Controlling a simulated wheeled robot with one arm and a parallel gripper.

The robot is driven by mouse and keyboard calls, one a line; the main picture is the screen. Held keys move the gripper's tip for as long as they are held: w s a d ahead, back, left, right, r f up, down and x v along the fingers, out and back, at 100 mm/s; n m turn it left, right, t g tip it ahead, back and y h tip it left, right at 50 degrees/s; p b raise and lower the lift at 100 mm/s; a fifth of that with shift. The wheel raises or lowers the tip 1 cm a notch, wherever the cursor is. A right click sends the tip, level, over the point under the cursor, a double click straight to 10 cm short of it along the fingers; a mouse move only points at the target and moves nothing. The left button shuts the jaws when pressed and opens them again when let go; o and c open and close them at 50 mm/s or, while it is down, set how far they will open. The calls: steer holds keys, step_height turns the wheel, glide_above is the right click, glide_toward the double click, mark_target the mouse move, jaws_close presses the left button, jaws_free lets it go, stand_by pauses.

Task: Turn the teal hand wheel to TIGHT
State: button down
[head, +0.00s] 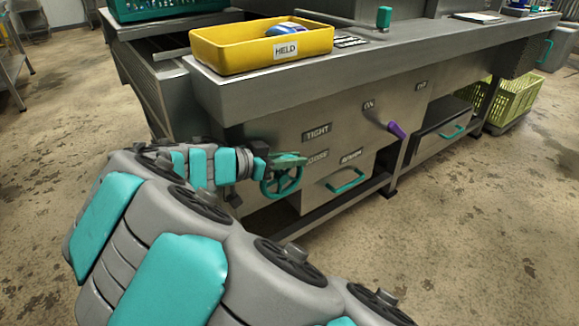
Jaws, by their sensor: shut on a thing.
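The teal hand wheel (282,182) is on the front panel of the steel bench, left of a drawer. It has a round rim with spokes. My gripper (288,161) reaches in from the left and is shut on the top part of the wheel, hiding some of the upper rim. The label TIGHT (317,132) is above and right of the wheel. I cannot tell which label the wheel's setting matches.
A drawer with a teal handle (346,181) is just right of the wheel. A purple lever (397,130) sticks out farther right. A yellow tray marked HELD (262,46) stands on the bench top. A green crate (512,98) is at the right. The floor in front is clear.

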steer(key=shift+w+d+f+g+y, duration=0.1)
steer(key=shift+d+f+g+y, duration=0.1)
steer(key=shift+g+y, duration=0.15)
steer(key=c, duration=0.8)
jaws_free()
steer(key=shift+a, duration=0.1)
steer(key=shift+v, duration=3.9)
